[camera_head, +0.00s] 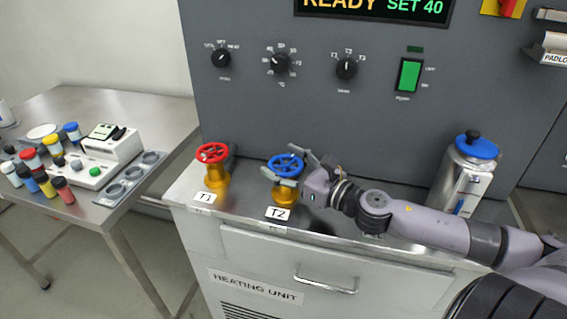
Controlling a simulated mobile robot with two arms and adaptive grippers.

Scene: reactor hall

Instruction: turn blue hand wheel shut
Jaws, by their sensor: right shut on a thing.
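The blue hand wheel (286,163) sits on a brass valve body (284,195) on the steel top of the heating unit, behind the label T2 (278,213). My right gripper (285,172) comes in from the right and is shut on the blue hand wheel, with one finger on its near side and one at its far right. The fingers and palm hide part of the wheel's right side. My left gripper is not in view.
A red hand wheel (212,153) on a brass valve labelled T1 stands close to the left. A steel canister (463,178) with a blue lid stands at the right. A control panel (300,110) rises behind. A side table (160,105) at the left carries bottles and a white device.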

